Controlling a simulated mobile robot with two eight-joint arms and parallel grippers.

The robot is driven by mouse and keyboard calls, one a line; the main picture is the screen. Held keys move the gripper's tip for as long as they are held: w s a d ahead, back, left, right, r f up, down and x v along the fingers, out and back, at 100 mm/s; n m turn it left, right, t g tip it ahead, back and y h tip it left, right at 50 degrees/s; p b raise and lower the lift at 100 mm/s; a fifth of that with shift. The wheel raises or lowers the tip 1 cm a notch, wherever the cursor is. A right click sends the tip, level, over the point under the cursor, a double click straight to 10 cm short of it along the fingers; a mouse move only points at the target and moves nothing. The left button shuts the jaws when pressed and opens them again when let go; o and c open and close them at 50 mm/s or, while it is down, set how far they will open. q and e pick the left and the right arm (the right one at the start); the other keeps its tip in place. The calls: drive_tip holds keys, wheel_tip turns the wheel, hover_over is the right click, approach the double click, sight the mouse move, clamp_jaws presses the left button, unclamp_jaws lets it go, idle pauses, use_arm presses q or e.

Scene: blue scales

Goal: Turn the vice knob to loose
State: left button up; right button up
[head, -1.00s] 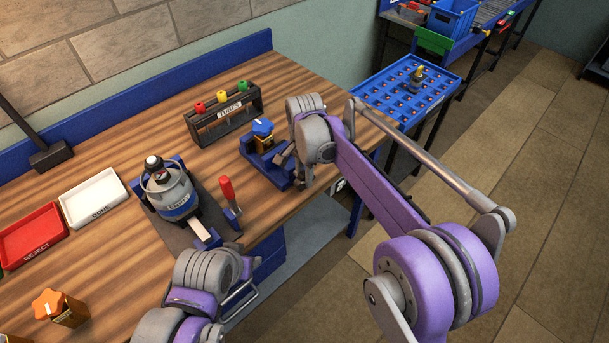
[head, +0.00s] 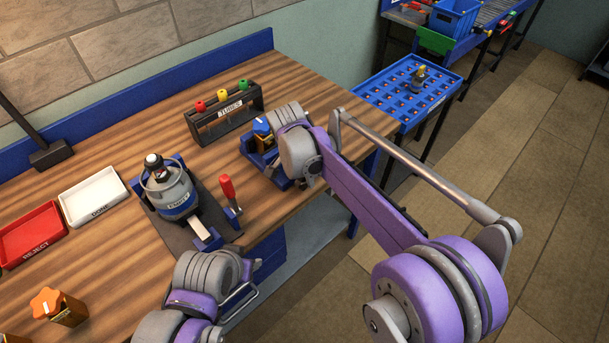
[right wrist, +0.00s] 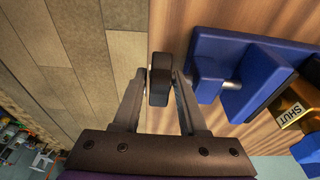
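The blue vice (head: 254,158) stands on the right part of the wooden bench, holding a brass block with a blue knob (head: 262,127). My right arm partly hides it in the head view. In the right wrist view the blue vice (right wrist: 235,90) is at the right, with the brass block (right wrist: 291,116) marked SHUT in it. The dark vice knob (right wrist: 160,79) sits between the fingers of my right gripper (right wrist: 159,80). A narrow gap shows at the left finger; the right finger is very close. My left gripper's fingers are not visible.
A grey-and-blue canister (head: 170,190) and a red-handled clamp (head: 228,190) stand left of the vice. A tube rack (head: 224,115) is behind it. White (head: 93,196) and red (head: 32,234) trays lie left. A blue holed tray (head: 395,92) stands beyond the bench's right edge.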

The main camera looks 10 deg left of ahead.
sight(298, 180)
drive_tip(key=shift+o, duration=0.8)
wheel_tip(298, 180, up, 11)
drive_tip(key=s+a, duration=0.1)
drive_tip(key=shift+s+a+f, duration=0.2)
drive_tip(key=shift+s, duration=0.2)
